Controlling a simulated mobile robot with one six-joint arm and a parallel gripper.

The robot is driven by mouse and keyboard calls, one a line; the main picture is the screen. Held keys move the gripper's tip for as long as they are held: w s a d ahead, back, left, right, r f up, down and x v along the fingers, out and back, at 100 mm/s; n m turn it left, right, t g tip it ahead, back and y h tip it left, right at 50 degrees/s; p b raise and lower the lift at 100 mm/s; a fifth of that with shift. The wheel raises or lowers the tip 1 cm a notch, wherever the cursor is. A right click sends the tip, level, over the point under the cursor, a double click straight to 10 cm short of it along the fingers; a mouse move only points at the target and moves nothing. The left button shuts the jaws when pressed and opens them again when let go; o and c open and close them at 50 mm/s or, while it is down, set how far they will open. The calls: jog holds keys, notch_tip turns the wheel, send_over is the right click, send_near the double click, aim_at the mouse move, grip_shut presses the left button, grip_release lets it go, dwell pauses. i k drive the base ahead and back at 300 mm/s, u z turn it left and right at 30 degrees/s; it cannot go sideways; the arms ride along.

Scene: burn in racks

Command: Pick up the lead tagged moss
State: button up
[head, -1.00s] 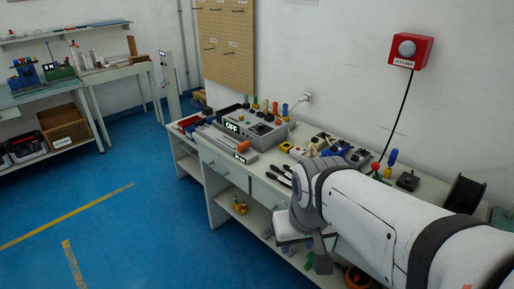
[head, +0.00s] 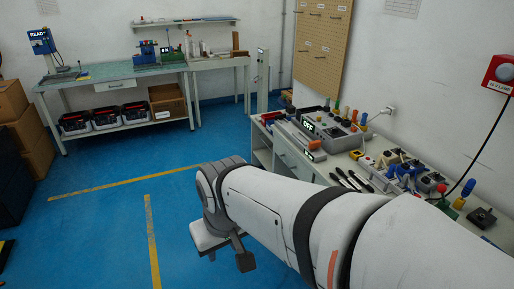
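No tag reading moss can be made out in the head view. Small plugs and leads with coloured ends stand on the right-hand bench (head: 318,174), including a green piece (head: 445,204) and a blue-topped piece (head: 467,188) near the wall. They are too small to tell which is the moss one. My arm crosses the lower right, and my gripper (head: 240,256) hangs at its far end above the blue floor, left of the bench and apart from it. Its fingers are mostly hidden by the wrist, so its opening does not show. The arm hides the bench's near part.
A grey unit with an OFF display (head: 308,127) and black-handled tools (head: 350,180) lie on the bench. A red wall lamp box (head: 499,73) has a hanging cable. A far table (head: 110,77) holds equipment. Cardboard boxes (head: 25,125) stand left. The middle floor is clear.

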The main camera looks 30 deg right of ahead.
aim_at(360, 179)
jog(key=u, duration=0.1)
jog(key=i, duration=2.05)
jog(key=z, duration=3.85)
jog(key=i, duration=0.95)
jog(key=z, duration=0.05)
